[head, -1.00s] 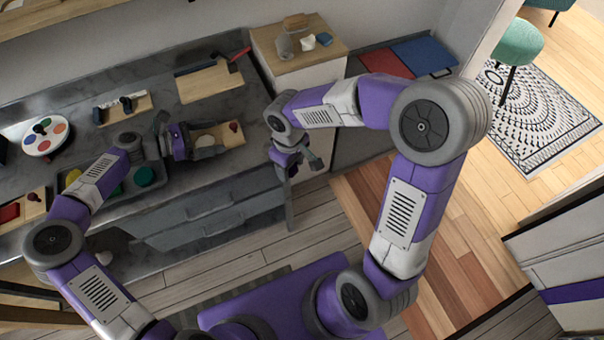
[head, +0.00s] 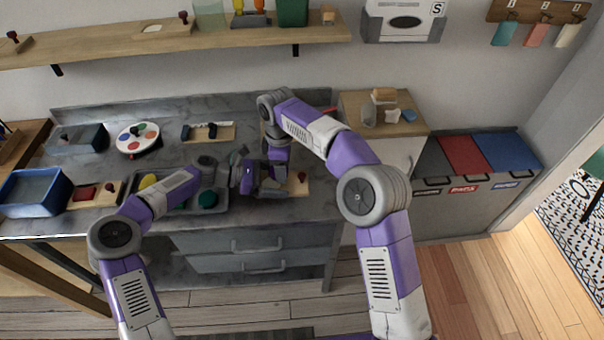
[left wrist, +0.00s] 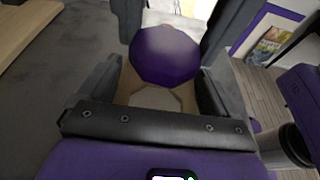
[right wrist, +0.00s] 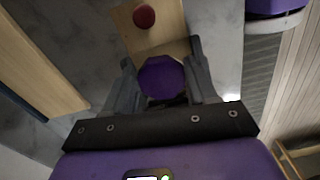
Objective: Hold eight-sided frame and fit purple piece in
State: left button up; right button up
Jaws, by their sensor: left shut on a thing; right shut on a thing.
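The eight-sided frame (left wrist: 150,98) is pale, and my left gripper (left wrist: 157,92) is shut on it, with a finger on each side. The purple piece (right wrist: 162,78) is a dark eight-sided block, and my right gripper (right wrist: 160,82) is shut on it. In the left wrist view the purple piece (left wrist: 165,55) overlaps the far part of the frame; I cannot tell whether they touch or whether it is seated. In the head view my left gripper (head: 247,178) and right gripper (head: 272,178) are close together over the worktop, and their fingers hide the frame and piece.
A wooden board (right wrist: 155,28) with a red knob lies just beyond the grippers. A dark tray (head: 222,204) with yellow and green things sits beneath my left arm. A round palette (head: 138,138) and a blue bin (head: 32,190) stand farther left. Drawers (head: 245,250) are under the worktop.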

pick_arm(q)
jog(key=shift+s+f, duration=0.1)
jog(key=shift+f, duration=0.25)
pick_arm(e)
jog(key=shift+a+f+n, duration=0.3)
jog(key=shift+a+n, duration=0.05)
jog(key=shift+a, duration=0.3)
jog(key=shift+a+f+n, duration=0.25)
jog(key=shift+a+n, duration=0.1)
jog(key=shift+a, duration=0.25)
jog(key=shift+f, duration=1.1)
jog(key=shift+f, duration=0.2)
jog(key=o, duration=1.1)
pick_arm(q)
jog(key=shift+o, duration=0.5)
pick_arm(e)
jog(key=shift+o, duration=0.4)
pick_arm(q)
jog(key=shift+r, duration=0.1)
pick_arm(e)
jog(key=shift+w+d, duration=0.1)
